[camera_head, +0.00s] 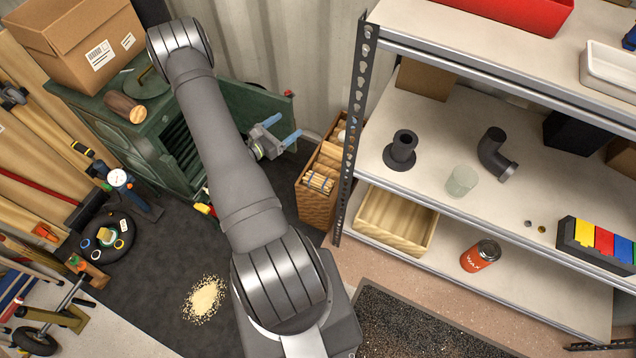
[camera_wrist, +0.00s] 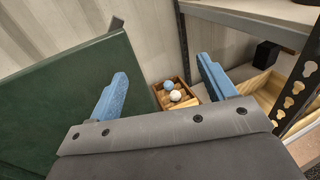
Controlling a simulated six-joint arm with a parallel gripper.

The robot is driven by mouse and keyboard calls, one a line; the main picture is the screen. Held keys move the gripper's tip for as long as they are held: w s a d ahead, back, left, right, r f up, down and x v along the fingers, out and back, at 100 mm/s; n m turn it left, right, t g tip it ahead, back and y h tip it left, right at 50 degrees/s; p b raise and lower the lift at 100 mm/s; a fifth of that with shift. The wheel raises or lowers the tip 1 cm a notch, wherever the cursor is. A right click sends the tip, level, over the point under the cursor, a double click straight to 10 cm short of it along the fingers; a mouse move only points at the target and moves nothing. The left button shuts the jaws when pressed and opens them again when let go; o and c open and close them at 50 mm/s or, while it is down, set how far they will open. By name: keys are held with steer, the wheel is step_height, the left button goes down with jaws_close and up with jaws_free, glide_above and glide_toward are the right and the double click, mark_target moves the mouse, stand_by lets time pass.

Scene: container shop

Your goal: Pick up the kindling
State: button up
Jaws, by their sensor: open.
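The kindling (camera_head: 319,181) is a small bundle of pale sticks with a dark band. It lies in the near part of a brown wooden crate (camera_head: 315,208) on the floor beside the shelf. My gripper (camera_head: 284,129) is open and empty, above and to the left of the crate, apart from the kindling. In the wrist view my blue fingers (camera_wrist: 162,72) are spread wide. The crate's far part (camera_wrist: 191,101) shows between them with several small balls (camera_wrist: 175,95) in it. The kindling is not visible in that view; my gripper body covers the area below.
The green stove (camera_head: 155,133) stands left, its open door (camera_head: 256,104) close behind my gripper and also large at left in the wrist view (camera_wrist: 70,95). The shelf's perforated upright (camera_head: 357,125) stands just right of the crate. Wood shavings (camera_head: 205,298) lie on the dark mat.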

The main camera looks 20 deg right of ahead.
steer(key=s+d+f+m+g+y, duration=0.2)
steer(key=s+d+f+m+g, duration=0.35)
steer(key=s+d+g, duration=0.35)
steer(key=m+t+y, duration=0.1)
steer(key=m+y, duration=0.8)
steer(key=y, duration=0.5)
glide_above(318, 179)
steer(key=f, duration=2)
steer(key=shift+d+f, duration=0.25)
steer(key=shift+a+f, duration=0.15)
steer(key=shift+f, duration=1.2)
steer(key=shift+a+f, duration=0.1)
steer(key=shift+f, duration=1.2)
steer(key=c, duration=1.1)
